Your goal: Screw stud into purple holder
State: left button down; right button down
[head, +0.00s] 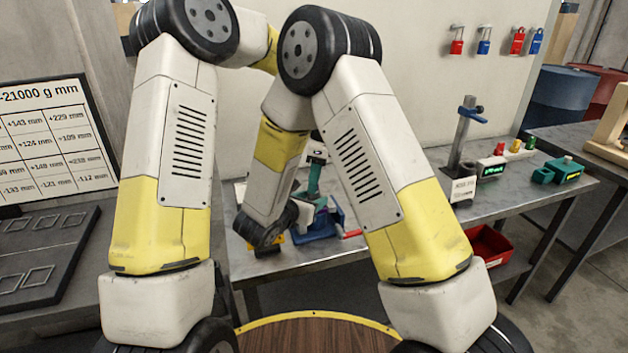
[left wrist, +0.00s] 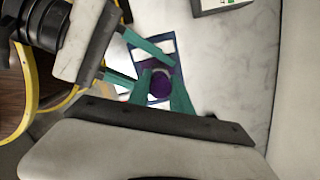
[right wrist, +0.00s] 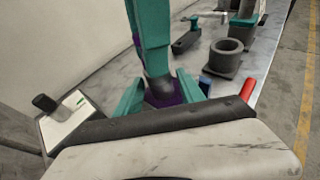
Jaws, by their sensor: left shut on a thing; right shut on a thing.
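The purple holder (right wrist: 166,98) sits between the teal fingers of my right gripper (right wrist: 160,92), which is shut on it. A dark grey piece (right wrist: 160,81), apparently the stud, stands directly above the purple. My left gripper (right wrist: 153,70) comes down from above, its teal fingers close together and shut at that grey piece; the fingers hide most of it. In the left wrist view purple (left wrist: 160,85) shows between my left fingers, and my right fingers reach in from the left. I cannot tell how deep the stud is. In the head view the arms hide the join.
A blue fixture (head: 328,224) stands on the grey bench (head: 490,205) close to both grippers. A grey cup-like part (right wrist: 225,55) and a red handle (right wrist: 248,88) are nearby. Further right are a clamp stand (head: 464,135) and teal boxes (head: 565,170). A red bin (head: 488,245) is below.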

pick_arm(q)
jog(key=m, duration=0.5)
jog(key=f+m, duration=0.1)
jog(key=m, duration=0.1)
jog(key=shift+s+a+m+t, duration=0.1)
jog(key=shift+a+m+t, duration=0.15)
jog(key=shift+m+t, duration=0.15)
jog(key=m+h, duration=0.1)
jog(key=m, duration=0.4)
jog(key=shift+m, duration=0.3)
pick_arm(e)
jog(key=shift+s, duration=0.1)
pick_arm(q)
jog(key=c, duration=1.2)
grip_release()
jog(key=shift+o, duration=0.6)
pick_arm(e)
jog(key=shift+d, duration=0.1)
pick_arm(q)
jog(key=shift+a, duration=0.1)
notch_tip(320, 180, up, 13)
jog(key=s+d, duration=0.1)
jog(key=shift+s+d+t, duration=0.2)
jog(key=shift+s+t, duration=0.1)
jog(key=shift+s, duration=0.1)
pick_arm(e)
jog(key=shift+f, duration=0.1)
pick_arm(q)
jog(key=shift+f, duration=0.1)
